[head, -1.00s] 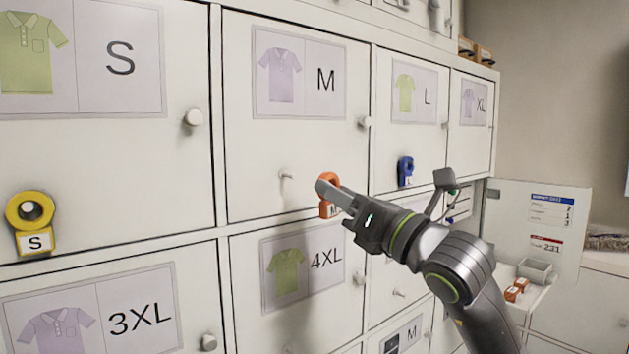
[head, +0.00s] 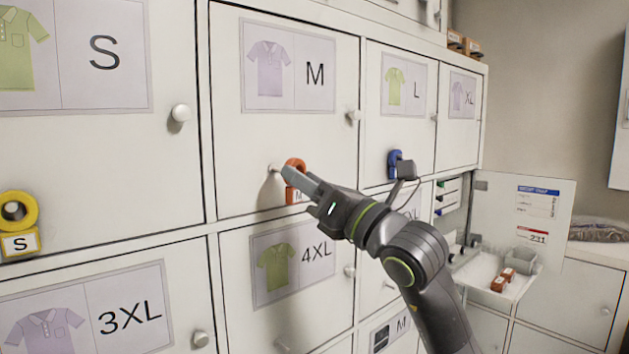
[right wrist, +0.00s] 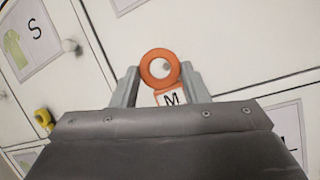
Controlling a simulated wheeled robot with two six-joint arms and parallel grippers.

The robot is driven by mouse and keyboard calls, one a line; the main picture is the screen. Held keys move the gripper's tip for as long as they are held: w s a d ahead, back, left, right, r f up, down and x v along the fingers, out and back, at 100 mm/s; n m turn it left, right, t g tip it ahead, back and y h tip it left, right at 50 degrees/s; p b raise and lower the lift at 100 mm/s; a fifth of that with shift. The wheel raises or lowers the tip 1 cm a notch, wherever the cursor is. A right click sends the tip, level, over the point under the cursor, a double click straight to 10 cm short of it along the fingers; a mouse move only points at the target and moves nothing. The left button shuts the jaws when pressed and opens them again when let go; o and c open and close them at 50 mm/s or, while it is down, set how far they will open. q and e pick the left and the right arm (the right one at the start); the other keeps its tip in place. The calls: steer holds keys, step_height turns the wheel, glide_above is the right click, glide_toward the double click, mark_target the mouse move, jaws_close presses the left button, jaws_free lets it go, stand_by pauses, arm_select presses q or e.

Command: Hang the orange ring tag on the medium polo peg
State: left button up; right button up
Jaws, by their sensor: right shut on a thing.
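The orange ring tag (head: 294,170), marked M, is held upright in my right gripper (head: 297,181). In the right wrist view the ring (right wrist: 146,68) stands between the two fingers, with its M label (right wrist: 171,99) below. The medium polo peg (head: 273,169) sticks out of the door with the purple polo and M card (head: 287,68), just left of the ring. A pale round shape, likely the peg end (right wrist: 165,67), shows through the ring's hole. I cannot tell whether the ring is around the peg or just in front of it.
A yellow S tag (head: 17,212) hangs on the S door, and a blue tag (head: 394,162) on the L door. Round door knobs, such as the M door's (head: 353,116), stick out. An open tray (head: 490,280) with orange-brown pieces is at the lower right.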

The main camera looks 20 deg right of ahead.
steer(key=shift+w+a+f+b, duration=0.15)
steer(key=shift+w+a, duration=0.15)
steer(key=shift+w, duration=0.45)
steer(key=shift+w+a+f+b, duration=0.15)
steer(key=shift+w+a, duration=0.15)
steer(key=shift+w, duration=0.45)
steer(key=shift+w+a+f+b, duration=0.15)
steer(key=shift+w+a, duration=0.15)
steer(key=shift+w, duration=0.45)
steer(key=shift+r, duration=0.1)
steer(key=o, duration=1)
steer(key=shift+s+d, duration=0.1)
steer(key=shift+b+v, duration=4.6)
steer(key=shift+v, duration=4.05)
